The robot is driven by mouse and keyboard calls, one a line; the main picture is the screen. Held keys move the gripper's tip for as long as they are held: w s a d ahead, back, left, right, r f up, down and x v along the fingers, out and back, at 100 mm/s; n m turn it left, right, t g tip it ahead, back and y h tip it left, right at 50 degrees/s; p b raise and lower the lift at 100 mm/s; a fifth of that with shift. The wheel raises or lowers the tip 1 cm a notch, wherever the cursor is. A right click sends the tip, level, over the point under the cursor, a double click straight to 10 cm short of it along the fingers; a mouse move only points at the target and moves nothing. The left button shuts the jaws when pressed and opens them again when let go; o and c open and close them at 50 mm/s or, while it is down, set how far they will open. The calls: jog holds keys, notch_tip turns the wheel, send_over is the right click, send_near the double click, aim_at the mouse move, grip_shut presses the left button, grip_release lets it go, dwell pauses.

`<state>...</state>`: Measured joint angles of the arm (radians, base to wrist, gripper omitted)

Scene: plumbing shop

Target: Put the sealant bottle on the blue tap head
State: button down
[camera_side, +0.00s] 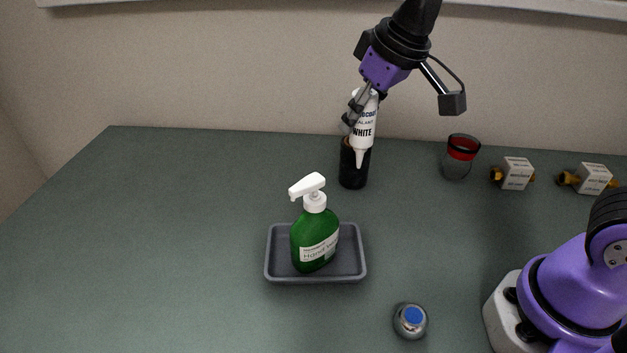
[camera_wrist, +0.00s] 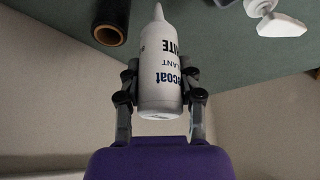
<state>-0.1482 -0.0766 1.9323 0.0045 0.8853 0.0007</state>
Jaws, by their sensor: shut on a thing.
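The white sealant bottle (camera_side: 362,122) is held nozzle down at the back of the table, in front of or above a black cylinder in the side view. My gripper (camera_side: 357,108) is shut on it. In the wrist view the bottle (camera_wrist: 161,75) sits between both fingers of my gripper (camera_wrist: 160,88), its nozzle pointing away from the palm. The blue tap head (camera_side: 412,316) is a small round metal piece with a blue top, standing on the table near the front, well apart from the bottle.
A grey tray (camera_side: 274,268) holds a green soap bottle (camera_side: 313,240) with a white pump, mid table. The black cylinder (camera_side: 353,177) looks like a hollow roll in the wrist view (camera_wrist: 110,24). A red-banded glass (camera_side: 460,157) and two boxed fittings (camera_side: 516,174) stand back right. The left table is clear.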

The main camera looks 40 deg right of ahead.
jog(key=shift+s+a+f+m+g+h, duration=0.25)
jog(key=shift+s+a+f+m+g, duration=1.2)
jog(key=shift+s+m, duration=3.2)
jog(key=shift+s+a+f+m+g+h, duration=0.3)
jog(key=shift+s+a+f+m+g, duration=1.45)
jog(key=shift+m, duration=5.4)
jog(key=shift+s+a+f+m+g+h, duration=0.25)
jog(key=shift+s+a+f+m+g, duration=0.75)
jog(key=shift+s+m, duration=3.85)
jog(key=shift+w+d+f+m+g, duration=0.15)
jog(key=shift+w+m+g, duration=0.1)
jog(key=shift+w+m, duration=0.3)
jog(key=shift+w+d+r+m+g, duration=0.15)
jog(key=shift+w+m+g, duration=0.1)
jog(key=shift+w+m, duration=0.3)
jog(key=shift+c, duration=2.4)
grip_release()
jog(key=shift+f, duration=0.2)
